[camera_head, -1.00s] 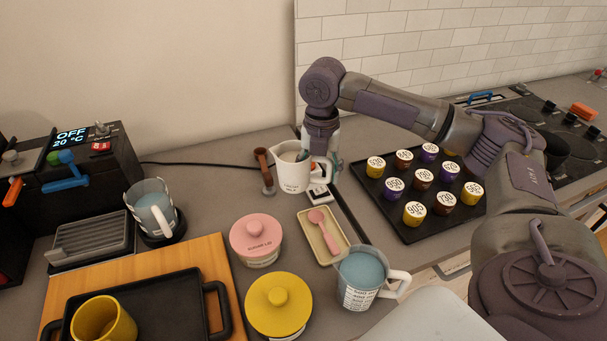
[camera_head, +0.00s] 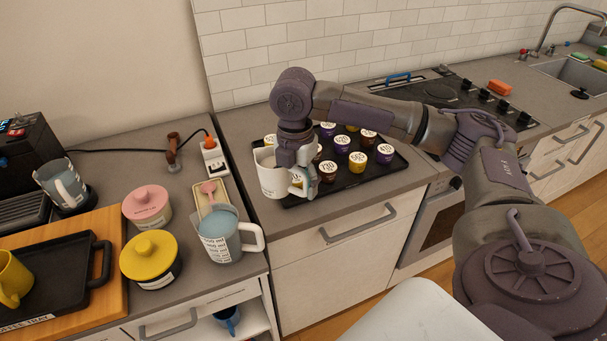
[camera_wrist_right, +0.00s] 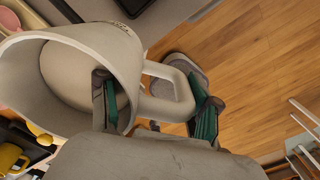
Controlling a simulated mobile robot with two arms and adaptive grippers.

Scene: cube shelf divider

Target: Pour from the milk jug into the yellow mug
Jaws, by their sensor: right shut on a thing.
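The white milk jug (camera_head: 272,178) is held upright or nearly so by my right gripper (camera_head: 299,180), by its right side, near the front of the right counter. In the right wrist view the jug (camera_wrist_right: 62,75) fills the upper left, its wide mouth towards the camera, and its handle lies between the fingers of my right gripper (camera_wrist_right: 155,108). The yellow mug (camera_head: 14,278) stands on the black tray at the far left, partly cut off by the frame edge. My left gripper is not in view.
A blue-filled measuring jug (camera_head: 218,240), a yellow-lidded jar (camera_head: 150,258) and a pink-lidded jar (camera_head: 147,206) stand between the milk jug and the mug. The black tray (camera_head: 62,292) lies on a wooden board (camera_head: 112,312). A capsule tray (camera_head: 395,165) lies behind my gripper.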

